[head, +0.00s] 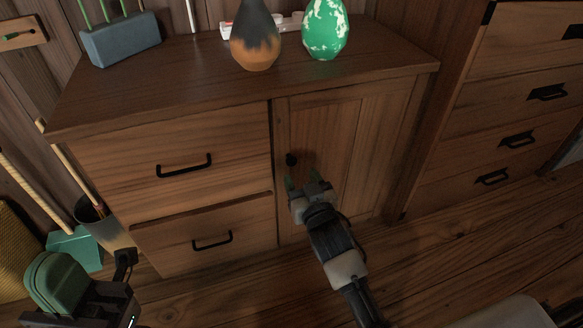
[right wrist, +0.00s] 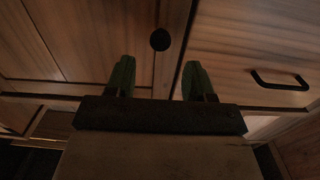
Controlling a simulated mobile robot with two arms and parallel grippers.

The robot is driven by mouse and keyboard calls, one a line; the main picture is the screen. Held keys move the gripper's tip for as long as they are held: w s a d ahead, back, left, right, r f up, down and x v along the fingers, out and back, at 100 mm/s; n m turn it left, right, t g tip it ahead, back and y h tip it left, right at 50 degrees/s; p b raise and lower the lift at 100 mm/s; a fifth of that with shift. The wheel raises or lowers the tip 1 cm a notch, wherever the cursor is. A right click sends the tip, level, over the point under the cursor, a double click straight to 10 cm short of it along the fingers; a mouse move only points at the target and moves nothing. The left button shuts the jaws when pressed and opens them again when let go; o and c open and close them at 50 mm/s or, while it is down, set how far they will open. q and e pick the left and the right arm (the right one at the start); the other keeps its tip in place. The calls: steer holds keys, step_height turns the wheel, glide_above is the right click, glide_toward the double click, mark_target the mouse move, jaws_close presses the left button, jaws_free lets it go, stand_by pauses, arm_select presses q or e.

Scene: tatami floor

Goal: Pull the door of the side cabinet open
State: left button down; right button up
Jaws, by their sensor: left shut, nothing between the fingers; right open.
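The side cabinet (head: 240,93) is dark-topped wood, with a door (head: 340,135) on its right half. The door looks shut. Its small round black knob (head: 291,159) is near the door's left edge; the knob (right wrist: 160,39) also shows in the right wrist view. My right gripper (head: 301,180) is open and empty, just short of the knob. In the right wrist view its green fingers (right wrist: 158,78) are apart, with the knob beyond the gap between them, not touched. My left gripper (head: 62,278) is shut at the lower left, away from the cabinet door.
Two drawers with black handles (head: 184,166) fill the cabinet's left half. A green vase (head: 325,28) and a grey-brown vase (head: 255,40) stand on top. A taller chest (head: 515,100) stands to the right. A bin (head: 100,228) and a green dustpan (head: 77,247) are at left.

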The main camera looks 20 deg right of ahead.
mark_target(292, 163)
steer(key=w+b, duration=0.1)
steer(key=w, duration=0.5)
steer(key=shift+w+a+b, duration=0.1)
steer(key=shift+b, duration=0.3)
jaws_close()
